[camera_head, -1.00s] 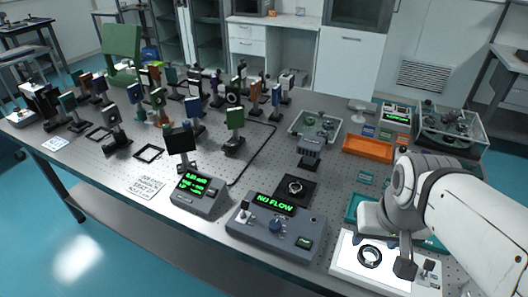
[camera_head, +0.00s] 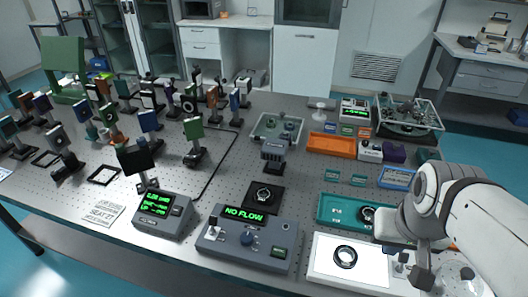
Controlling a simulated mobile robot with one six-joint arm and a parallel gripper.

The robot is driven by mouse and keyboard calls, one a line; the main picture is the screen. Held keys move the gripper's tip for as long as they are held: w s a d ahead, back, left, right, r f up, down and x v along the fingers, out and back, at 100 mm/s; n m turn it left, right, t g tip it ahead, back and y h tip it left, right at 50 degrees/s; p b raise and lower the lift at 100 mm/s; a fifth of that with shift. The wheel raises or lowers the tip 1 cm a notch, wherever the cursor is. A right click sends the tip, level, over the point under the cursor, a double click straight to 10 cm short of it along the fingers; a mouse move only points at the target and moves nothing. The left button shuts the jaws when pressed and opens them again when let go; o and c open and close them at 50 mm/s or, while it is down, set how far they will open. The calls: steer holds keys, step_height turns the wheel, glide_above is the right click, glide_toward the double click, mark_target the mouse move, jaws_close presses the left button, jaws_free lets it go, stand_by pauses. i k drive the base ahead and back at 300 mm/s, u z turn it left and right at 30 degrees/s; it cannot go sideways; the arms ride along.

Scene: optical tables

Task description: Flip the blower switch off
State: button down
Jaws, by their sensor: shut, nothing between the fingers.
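A grey control box (camera_head: 248,241) stands at the table's front edge. Its display reads "NO FLOW" in green. I see no legible label telling which one is the blower switch. My gripper (camera_head: 421,279) is shut and empty, pointing down at the panel's right end in the picture. It partly hides that end; contact cannot be told.
A grey meter box (camera_head: 163,213) with green text stands left of the control box. A teal tray (camera_head: 338,211), an orange tray (camera_head: 331,145) and a black square mount (camera_head: 263,197) lie behind. Several optics posts crowd the table's left. Bare tabletop shows left of the teal tray.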

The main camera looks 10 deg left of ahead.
mark_target(213, 221)
steer(key=z, duration=0.55)
steer(key=k, duration=1.75)
steer(key=u, duration=1)
steer(key=i, duration=1.65)
steer(key=u, duration=0.05)
